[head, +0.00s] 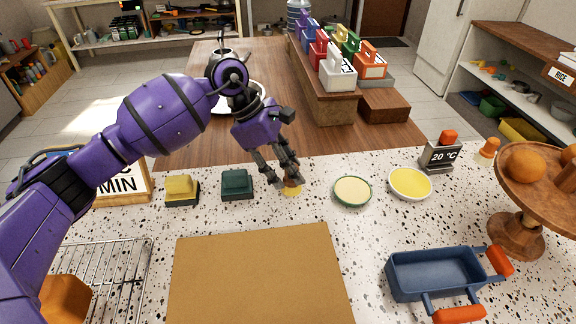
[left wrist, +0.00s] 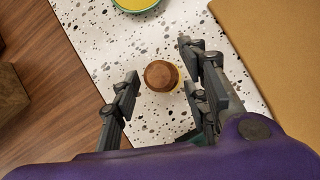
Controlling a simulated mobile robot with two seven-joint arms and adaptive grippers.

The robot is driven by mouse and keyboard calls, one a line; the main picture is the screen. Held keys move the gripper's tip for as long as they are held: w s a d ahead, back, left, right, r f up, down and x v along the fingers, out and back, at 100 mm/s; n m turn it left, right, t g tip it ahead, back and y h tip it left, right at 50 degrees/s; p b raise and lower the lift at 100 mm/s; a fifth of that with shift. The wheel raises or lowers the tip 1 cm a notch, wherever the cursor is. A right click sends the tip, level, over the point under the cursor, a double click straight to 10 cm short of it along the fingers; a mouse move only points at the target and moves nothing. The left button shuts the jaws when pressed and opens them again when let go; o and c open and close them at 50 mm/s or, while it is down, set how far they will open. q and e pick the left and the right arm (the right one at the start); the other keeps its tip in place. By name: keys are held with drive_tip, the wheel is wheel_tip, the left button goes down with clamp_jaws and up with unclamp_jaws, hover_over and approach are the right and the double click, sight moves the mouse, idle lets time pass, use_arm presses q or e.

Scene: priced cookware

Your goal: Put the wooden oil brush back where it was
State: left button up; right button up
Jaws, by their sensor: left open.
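The wooden oil brush (head: 292,190) stands upright on the speckled counter, near its far edge. In the left wrist view its round brown wooden top (left wrist: 161,75) is seen from above, with a bit of pale yellow below it. My left gripper (head: 285,178) is open and points down over the brush. In the left wrist view the left gripper's fingers (left wrist: 160,80) are on either side of the brush, with gaps between. The fingers hide part of the brush in the head view. My right gripper is not in view.
A tan board (head: 255,275) lies in front of the brush. Dark green (head: 237,185) and yellow (head: 182,189) blocks stand left, a cream-filled bowl (head: 352,190) and a yellow bowl (head: 410,182) right. A blue pan (head: 435,273) and wooden stand (head: 516,232) are further right.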

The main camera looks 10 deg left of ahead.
use_arm(q)
drive_tip(key=shift+a+r, duration=0.1)
drive_tip(key=shift+r, duration=0.3)
drive_tip(key=v, duration=1.1)
drive_tip(key=shift+r+b, duration=0.25)
drive_tip(key=shift+b, duration=0.1)
